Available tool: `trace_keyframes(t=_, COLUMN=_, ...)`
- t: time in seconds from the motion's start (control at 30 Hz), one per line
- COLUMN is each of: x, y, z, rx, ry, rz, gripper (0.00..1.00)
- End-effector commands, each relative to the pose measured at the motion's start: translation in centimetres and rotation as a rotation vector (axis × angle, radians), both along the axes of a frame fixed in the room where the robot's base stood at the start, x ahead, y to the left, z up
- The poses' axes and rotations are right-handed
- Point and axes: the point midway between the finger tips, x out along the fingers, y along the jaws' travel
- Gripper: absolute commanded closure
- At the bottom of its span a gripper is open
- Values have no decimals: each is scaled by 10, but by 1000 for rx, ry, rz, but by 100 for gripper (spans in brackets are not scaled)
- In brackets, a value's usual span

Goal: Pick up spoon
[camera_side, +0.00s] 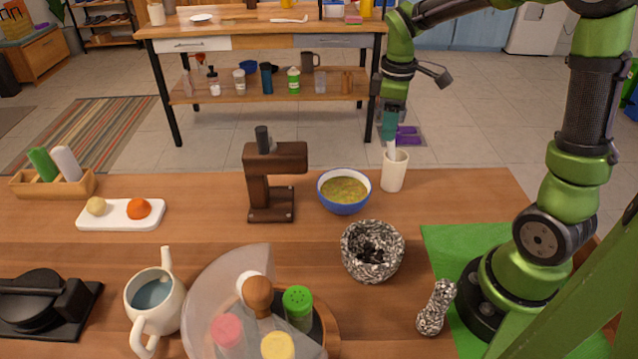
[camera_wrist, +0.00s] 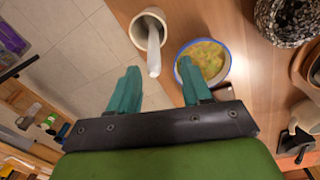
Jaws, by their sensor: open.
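A pale, whitish spoon (camera_side: 391,152) stands in a cream cup (camera_side: 394,172) near the table's far edge, right of the soup bowl. Its handle sticks up above the rim, and its lower part is hidden inside the cup. In the wrist view the spoon (camera_wrist: 154,52) leans out of the cup (camera_wrist: 146,22) toward the camera. My gripper (camera_side: 389,134) is above the cup, pointing down, with teal fingers. In the wrist view my gripper (camera_wrist: 158,70) is open, and the handle's end appears between the fingertips. I cannot tell whether either finger touches it.
A blue-rimmed bowl of soup (camera_side: 344,190) stands left of the cup. A speckled mortar (camera_side: 372,250) and pestle (camera_side: 436,308) are nearer. A brown coffee-grinder-like device (camera_side: 272,180) stands further left. A round spice carousel (camera_side: 318,335) fills the front. Floor lies beyond the far edge.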

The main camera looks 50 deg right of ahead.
Motion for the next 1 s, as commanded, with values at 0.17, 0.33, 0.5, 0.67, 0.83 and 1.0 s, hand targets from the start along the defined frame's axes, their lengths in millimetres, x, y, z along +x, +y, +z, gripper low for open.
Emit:
trace_keyframes(t=0.17, x=0, y=-1, z=-13, rx=2, ry=1, rz=-1, gripper=52)
trace_keyframes(t=0.33, x=-3, y=-8, z=-33, rx=2, ry=4, rz=-3, gripper=52)
trace_keyframes(t=0.5, x=-3, y=-12, z=-56, rx=2, ry=3, rz=-2, gripper=52)
trace_keyframes(t=0.67, x=-2, y=-13, z=-64, rx=1, ry=0, rz=-1, gripper=52)
trace_keyframes(t=0.83, x=-2, y=-13, z=-64, rx=0, ry=-1, rz=-1, gripper=52)
trace_keyframes(t=1.0, x=-2, y=-13, z=-64, rx=0, ry=-1, rz=-1, gripper=76)
